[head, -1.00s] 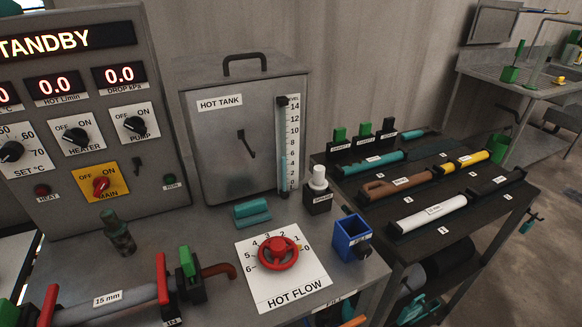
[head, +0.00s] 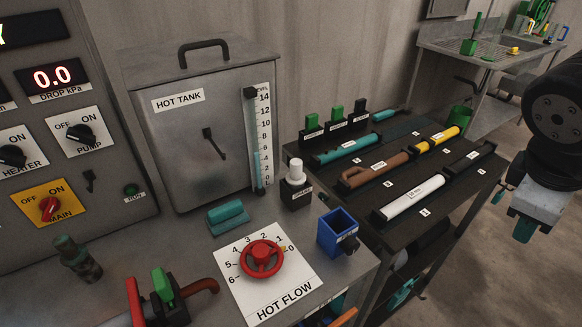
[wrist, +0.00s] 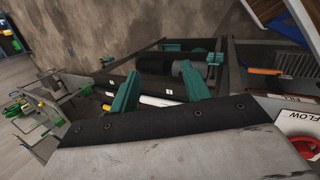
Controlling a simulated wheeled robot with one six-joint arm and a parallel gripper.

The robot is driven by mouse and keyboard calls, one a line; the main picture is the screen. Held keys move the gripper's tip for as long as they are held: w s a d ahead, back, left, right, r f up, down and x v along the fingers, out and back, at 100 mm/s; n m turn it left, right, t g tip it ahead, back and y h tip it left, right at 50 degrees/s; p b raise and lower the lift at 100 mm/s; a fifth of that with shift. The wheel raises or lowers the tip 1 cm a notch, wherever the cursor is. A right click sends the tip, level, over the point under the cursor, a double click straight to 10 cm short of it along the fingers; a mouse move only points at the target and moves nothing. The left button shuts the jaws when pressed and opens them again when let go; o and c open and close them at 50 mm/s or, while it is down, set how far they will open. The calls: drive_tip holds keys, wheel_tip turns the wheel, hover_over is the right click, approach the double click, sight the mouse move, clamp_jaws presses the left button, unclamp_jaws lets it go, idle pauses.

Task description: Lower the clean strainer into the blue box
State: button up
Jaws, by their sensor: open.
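The blue box (head: 336,234) stands open-topped at the front right of the steel bench, with a small dark part at its front right side. No strainer is plainly recognisable. A white-topped piece (head: 297,172) stands upright in a dark labelled holder (head: 296,195) behind the box; I cannot tell if it is the strainer. My gripper (head: 526,222) is at the right edge of the head view, beyond the dark cart and well apart from the box. In the wrist view its two teal fingers (wrist: 160,90) are spread, with nothing held between them.
The hot flow card with its red handwheel (head: 262,258) lies left of the box. A teal block (head: 228,217) and the hot tank (head: 205,130) are behind. A dark cart (head: 420,175) holding tubes adjoins the bench on the right. A sink bench (head: 470,60) stands farther back.

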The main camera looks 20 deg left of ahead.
drive_tip(key=w+a+n+t, duration=0.3)
drive_tip(key=w+a+n, duration=0.3)
drive_tip(key=a+n, duration=0.25)
drive_tip(key=n+t+y, duration=0.5)
drive_tip(key=n, duration=1.3)
approach(295, 169)
drive_tip(key=x, duration=0.2)
drive_tip(key=shift+x, duration=4.65)
drive_tip(key=shift+c, duration=0.4)
clamp_jaws()
drive_tip(key=shift+s, duration=0.1)
